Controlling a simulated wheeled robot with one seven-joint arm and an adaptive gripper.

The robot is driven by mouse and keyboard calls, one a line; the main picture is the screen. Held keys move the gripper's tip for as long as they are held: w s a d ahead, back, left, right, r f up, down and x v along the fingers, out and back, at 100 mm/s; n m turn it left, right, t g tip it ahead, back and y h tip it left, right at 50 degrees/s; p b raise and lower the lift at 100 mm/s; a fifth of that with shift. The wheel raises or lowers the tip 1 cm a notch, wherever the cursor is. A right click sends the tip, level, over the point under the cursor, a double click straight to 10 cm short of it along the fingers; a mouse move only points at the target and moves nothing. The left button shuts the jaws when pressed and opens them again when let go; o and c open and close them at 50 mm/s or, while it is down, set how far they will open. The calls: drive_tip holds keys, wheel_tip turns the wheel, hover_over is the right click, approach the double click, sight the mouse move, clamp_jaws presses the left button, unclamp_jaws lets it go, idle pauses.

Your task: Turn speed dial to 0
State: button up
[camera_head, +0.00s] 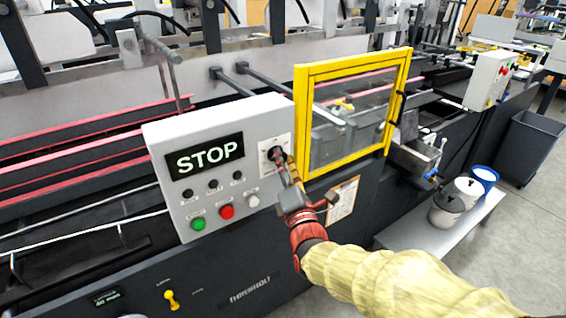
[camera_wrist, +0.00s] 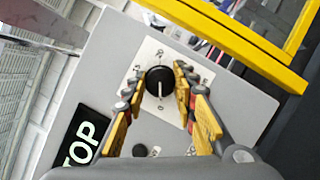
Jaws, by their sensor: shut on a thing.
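The speed dial (camera_wrist: 160,81) is a black round knob with a white pointer line on a white square plate (camera_wrist: 146,58) with marks around it. It sits at the upper right of the grey control panel (camera_head: 220,120). In the head view the dial (camera_head: 275,153) is partly hidden by my gripper (camera_head: 280,160). In the wrist view my gripper (camera_wrist: 158,90) has one finger on each side of the knob and is shut on it. The pointer runs up and down in the wrist view; I cannot read the number it points at.
The panel display (camera_head: 205,157) reads STOP. Below it are small black knobs, a green button (camera_head: 198,223), a red button (camera_head: 227,211) and a white button (camera_head: 253,200). A yellow-framed guard door (camera_head: 302,120) stands close to the right of the dial.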

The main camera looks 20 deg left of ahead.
drive_tip(key=o, duration=1.2)
drive_tip(key=shift+c, duration=0.2)
drive_tip(key=shift+s, duration=0.1)
drive_tip(key=v, duration=1.1)
drive_tip(key=shift+s+d+f, duration=0.2)
drive_tip(key=shift+s+f, duration=0.05)
drive_tip(key=shift+s, duration=0.05)
